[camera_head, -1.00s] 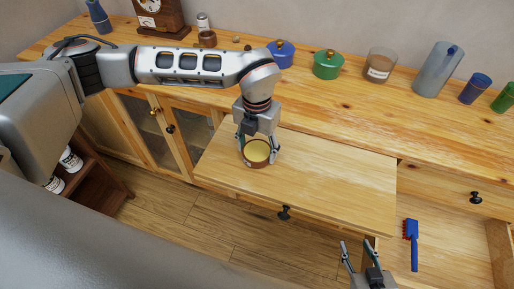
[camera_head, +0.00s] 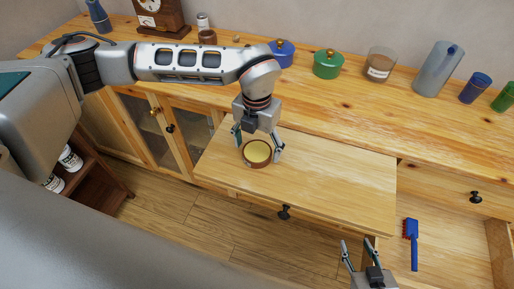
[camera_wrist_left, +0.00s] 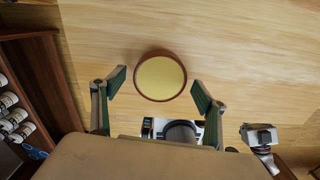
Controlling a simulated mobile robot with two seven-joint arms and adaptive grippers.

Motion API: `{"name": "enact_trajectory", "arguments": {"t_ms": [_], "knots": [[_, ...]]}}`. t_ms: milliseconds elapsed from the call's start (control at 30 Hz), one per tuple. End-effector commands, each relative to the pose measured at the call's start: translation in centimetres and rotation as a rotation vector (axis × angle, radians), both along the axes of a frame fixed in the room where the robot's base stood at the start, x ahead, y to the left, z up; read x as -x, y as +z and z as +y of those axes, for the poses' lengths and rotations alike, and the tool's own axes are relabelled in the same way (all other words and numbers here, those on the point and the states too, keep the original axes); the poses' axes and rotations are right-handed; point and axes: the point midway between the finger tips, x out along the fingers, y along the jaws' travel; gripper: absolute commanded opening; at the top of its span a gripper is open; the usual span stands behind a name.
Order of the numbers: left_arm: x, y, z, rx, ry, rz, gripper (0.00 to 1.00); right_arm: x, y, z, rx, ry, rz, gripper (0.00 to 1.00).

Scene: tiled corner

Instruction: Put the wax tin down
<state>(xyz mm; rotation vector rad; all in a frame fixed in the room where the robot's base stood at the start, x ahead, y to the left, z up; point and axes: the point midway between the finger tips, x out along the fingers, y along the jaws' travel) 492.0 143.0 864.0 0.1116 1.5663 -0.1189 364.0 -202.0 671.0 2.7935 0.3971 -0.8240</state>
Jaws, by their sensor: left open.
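The wax tin (camera_head: 257,153) is a round brown tin with a yellow top. It rests on the pale wooden pull-out surface (camera_head: 330,180) below the counter. It also shows in the left wrist view (camera_wrist_left: 160,77), lying flat just beyond the fingertips. My left gripper (camera_head: 259,145) is open above and around the tin, with a gap on each side; its fingers also show in the left wrist view (camera_wrist_left: 160,88). My right gripper (camera_head: 358,250) is at the bottom of the head view, its fingers apart and empty.
The counter behind holds a blue pot (camera_head: 283,56), a green pot (camera_head: 328,66), a candle glass (camera_head: 380,66) and a grey pitcher (camera_head: 438,70). An open drawer at right holds a blue brush (camera_head: 412,245). The pull-out surface is clear right of the tin.

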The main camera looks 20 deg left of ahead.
Motion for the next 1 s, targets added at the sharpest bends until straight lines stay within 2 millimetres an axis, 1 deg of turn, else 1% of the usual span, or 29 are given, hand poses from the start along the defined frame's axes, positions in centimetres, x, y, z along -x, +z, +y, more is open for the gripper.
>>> {"name": "enact_trajectory", "arguments": {"t_ms": [300,400,500,700,1000], "knots": [[-0.1,6.3,0.1,-0.001,0.0,-0.003,0.73,0.1,-0.8,0.0,0.0,0.0,0.004,0.4],[0.0,8.1,0.1,-0.001,0.0,-0.002,0.73,0.2,-1.0,0.0,0.0,0.0,0.006,0.4],[0.0,9.6,0.0,-0.001,0.0,-0.002,0.73,0.3,-1.2,0.0,0.001,0.0,0.009,0.4],[0.0,11.0,0.1,-0.001,-0.001,0.0,0.73,0.3,-1.4,0.0,0.002,0.0,0.011,0.4],[0.0,11.1,0.1,0.0,0.0,0.001,0.73,0.3,-1.3,0.0,0.001,0.0,0.01,0.4]]}}
